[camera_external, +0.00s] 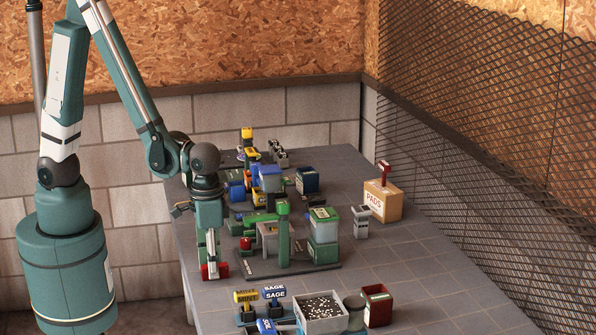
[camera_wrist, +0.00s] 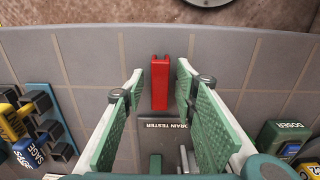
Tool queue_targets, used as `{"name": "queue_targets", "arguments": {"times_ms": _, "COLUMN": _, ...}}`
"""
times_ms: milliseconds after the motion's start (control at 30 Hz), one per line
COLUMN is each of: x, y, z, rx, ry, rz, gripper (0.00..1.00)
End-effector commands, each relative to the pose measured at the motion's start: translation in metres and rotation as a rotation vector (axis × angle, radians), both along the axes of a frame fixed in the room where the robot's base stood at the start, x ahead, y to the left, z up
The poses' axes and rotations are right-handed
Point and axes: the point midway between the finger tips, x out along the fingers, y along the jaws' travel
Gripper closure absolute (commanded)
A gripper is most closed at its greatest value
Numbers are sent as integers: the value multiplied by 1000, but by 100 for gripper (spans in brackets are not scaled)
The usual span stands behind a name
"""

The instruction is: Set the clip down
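A narrow red piece, which looks like the clip (camera_wrist: 160,82), lies on the grey table between the tips of my gripper (camera_wrist: 160,72). In the wrist view, bare table shows between it and each fingertip, so the fingers look apart from it. In the external view my gripper (camera_external: 211,262) points straight down at the table's left side, with red of the clip (camera_external: 221,270) showing at its tips. The fingers hide part of it there. Whether it rests flat on the table is hard to tell.
A dark plate marked DRAIN TESTER (camera_wrist: 165,125) lies close by. A green-lidded dispenser (camera_external: 324,225), a PADS box (camera_external: 382,201), an open tray of pellets (camera_external: 321,324) and a red bin (camera_external: 377,306) stand to the right. MINT and SAGE blocks (camera_external: 273,292) stand in front.

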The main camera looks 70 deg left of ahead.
Motion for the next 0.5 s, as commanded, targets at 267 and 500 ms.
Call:
{"name": "queue_targets", "arguments": {"times_ms": 267, "x": -1, "y": 1, "z": 30, "rx": 0, "ry": 0, "rz": 0, "gripper": 71}}
{"name": "queue_targets", "arguments": {"times_ms": 500, "x": -1, "y": 1, "z": 59, "rx": 0, "ry": 0, "rz": 0, "gripper": 71}}
